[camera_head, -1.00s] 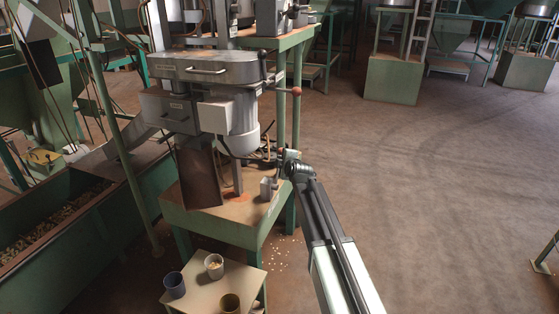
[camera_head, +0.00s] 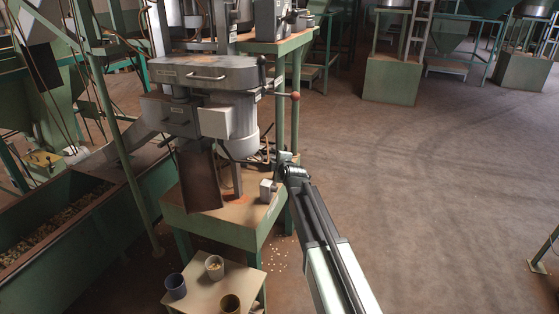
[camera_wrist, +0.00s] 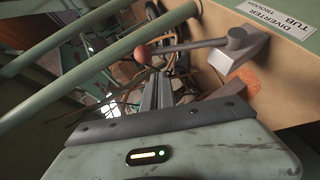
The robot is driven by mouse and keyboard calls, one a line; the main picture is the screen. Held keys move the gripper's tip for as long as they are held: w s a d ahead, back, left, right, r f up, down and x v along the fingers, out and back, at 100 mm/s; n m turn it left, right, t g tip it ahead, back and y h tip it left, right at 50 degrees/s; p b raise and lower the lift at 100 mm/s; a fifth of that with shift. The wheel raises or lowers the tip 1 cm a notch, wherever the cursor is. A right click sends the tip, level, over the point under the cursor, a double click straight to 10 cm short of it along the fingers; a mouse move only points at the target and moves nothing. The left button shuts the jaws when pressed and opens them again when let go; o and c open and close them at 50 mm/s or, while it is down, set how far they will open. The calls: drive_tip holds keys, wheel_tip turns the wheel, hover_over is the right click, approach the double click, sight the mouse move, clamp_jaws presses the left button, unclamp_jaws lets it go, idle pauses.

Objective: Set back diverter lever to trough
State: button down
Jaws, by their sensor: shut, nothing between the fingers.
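In the wrist view, a grey metal lever (camera_wrist: 190,46) with an orange-red ball knob (camera_wrist: 141,54) runs left from a pivot on a metal block (camera_wrist: 238,57). A label (camera_wrist: 291,22) beside it reads DIVERTER, TUB and TROUGH. My gripper (camera_wrist: 157,88) is shut and empty, just below the lever and knob in the picture; I cannot tell whether it touches. In the head view, my gripper (camera_head: 284,158) is by the right side of the green stand (camera_head: 232,232), close to a small metal block (camera_head: 267,190). The lever arm is not clear there.
A grey machine (camera_head: 205,75) with another red-knobbed rod (camera_head: 295,96) stands above the stand. A green trough of nuts (camera_head: 118,205) lies left. A low table (camera_head: 205,296) with cups is in front. Pale green tubes (camera_wrist: 90,67) cross the wrist view.

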drive_tip(key=p+v, duration=0.3)
drive_tip(key=v, duration=0.7)
drive_tip(key=shift+r, duration=0.3)
drive_tip(key=shift+w, duration=0.1)
drive_tip(key=s+d+f+m+g+h, duration=0.2)
drive_tip(key=s+d+f+m+g, duration=0.35)
drive_tip(key=s+d+f, duration=0.55)
drive_tip(key=s+d+f+m+g+h, duration=0.1)
drive_tip(key=s+d+f+m+g, duration=0.1)
drive_tip(key=s+m+g, duration=0.5)
drive_tip(key=s+d+f+m+g+h, duration=0.1)
drive_tip(key=s+d+f+m, duration=0.2)
drive_tip(key=s, duration=0.8)
wheel_tip(320, 180, up, 17)
drive_tip(key=m+p, duration=0.2)
drive_tip(key=p, duration=1.5)
drive_tip(key=shift+r+m, duration=0.2)
drive_tip(key=shift+m, duration=0.15)
